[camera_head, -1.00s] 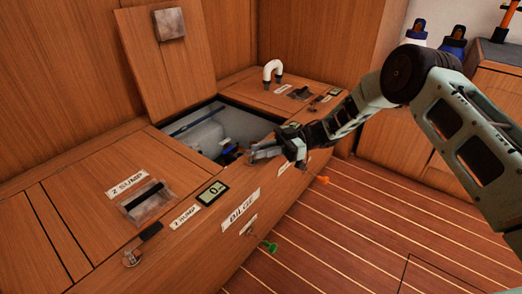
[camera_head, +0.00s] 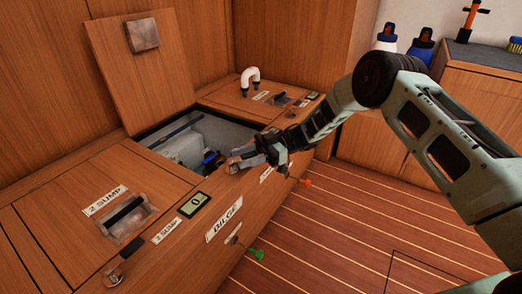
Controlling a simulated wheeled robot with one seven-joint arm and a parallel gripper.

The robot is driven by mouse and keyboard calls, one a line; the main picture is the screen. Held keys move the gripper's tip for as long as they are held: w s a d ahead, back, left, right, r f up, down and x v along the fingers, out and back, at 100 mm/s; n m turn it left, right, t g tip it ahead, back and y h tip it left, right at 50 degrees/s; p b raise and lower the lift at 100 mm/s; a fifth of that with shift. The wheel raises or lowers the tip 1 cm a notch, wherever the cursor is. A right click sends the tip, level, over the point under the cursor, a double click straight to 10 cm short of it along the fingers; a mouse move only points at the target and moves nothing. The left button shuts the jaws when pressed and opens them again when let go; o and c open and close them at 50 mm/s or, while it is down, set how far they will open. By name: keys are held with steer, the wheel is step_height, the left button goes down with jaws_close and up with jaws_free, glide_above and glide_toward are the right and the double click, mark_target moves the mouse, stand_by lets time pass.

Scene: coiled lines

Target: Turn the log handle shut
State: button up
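My gripper (camera_head: 242,161) is at the front right edge of the open hatch (camera_head: 160,135) in the wooden locker. Its fingers are small and dark here, and I cannot tell whether they are open or shut. A blue fitting (camera_head: 212,158) shows inside the hatch, just left of the fingertips; I cannot tell whether they touch. A green handle (camera_head: 257,254) and an orange handle (camera_head: 305,182) stick out from the locker's front face. No readable label marks any of these as the log handle.
The hatch lid (camera_head: 150,75) leans against the back wall. A white bent pipe (camera_head: 250,77) stands on the locker top. Labels "2 SUMP" (camera_head: 105,200) and "BILGE" (camera_head: 223,219) and a small display (camera_head: 195,204) are nearby. The striped floor (camera_head: 345,230) in front is clear.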

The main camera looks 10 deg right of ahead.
steer(key=p+v, duration=0.4)
steer(key=v, duration=1.3)
steer(key=shift+c, duration=0.3)
